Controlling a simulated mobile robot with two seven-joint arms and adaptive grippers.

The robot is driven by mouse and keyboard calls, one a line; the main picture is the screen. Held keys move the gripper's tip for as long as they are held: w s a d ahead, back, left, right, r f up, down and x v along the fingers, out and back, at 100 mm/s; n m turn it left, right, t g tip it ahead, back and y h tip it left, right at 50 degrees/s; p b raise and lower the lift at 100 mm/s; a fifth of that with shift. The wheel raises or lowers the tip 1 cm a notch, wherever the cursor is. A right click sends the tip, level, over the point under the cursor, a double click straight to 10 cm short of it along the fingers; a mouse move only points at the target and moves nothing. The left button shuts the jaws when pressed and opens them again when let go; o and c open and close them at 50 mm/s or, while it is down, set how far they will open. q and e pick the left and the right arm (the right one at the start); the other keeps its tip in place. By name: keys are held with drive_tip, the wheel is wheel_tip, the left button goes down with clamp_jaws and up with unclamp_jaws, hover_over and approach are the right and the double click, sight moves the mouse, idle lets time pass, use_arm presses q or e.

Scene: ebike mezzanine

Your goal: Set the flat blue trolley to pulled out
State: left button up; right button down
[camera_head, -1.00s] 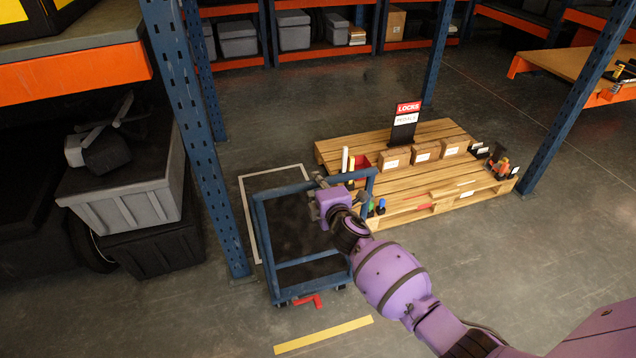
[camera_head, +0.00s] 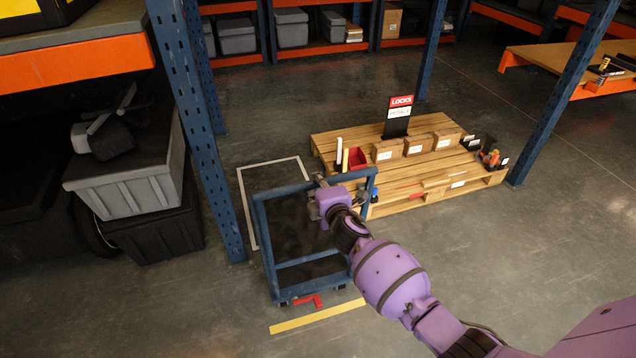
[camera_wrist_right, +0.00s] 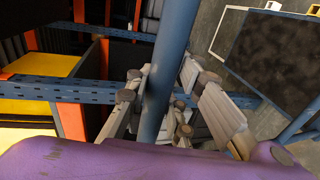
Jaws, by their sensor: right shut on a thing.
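The flat blue trolley (camera_head: 262,240), a blue tubular frame around a dark deck, stands left of centre in the head view. Its far end lies inside the white floor outline (camera_head: 240,195), and its near end sticks out towards me, close to the yellow floor line (camera_head: 318,316). A red pedal (camera_head: 308,301) shows at its near end. My left gripper is out of view.
A blue rack post (camera_head: 205,140) stands close to the trolley's left. A wooden pallet (camera_head: 420,198) with boxes and a LOCKS sign (camera_head: 400,112) lies to its right. Grey bins (camera_head: 130,185) are at the left. The floor beyond the yellow line is clear.

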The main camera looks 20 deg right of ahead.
drive_tip(key=c, duration=1.6)
unclamp_jaws()
drive_tip(key=shift+o, duration=0.2)
drive_tip(key=s+r, duration=0.2)
drive_tip(key=s, duration=0.9)
drive_tip(key=shift+s+d+r, duration=0.2)
drive_tip(key=shift+s+r, duration=0.05)
drive_tip(key=shift+s, duration=0.15)
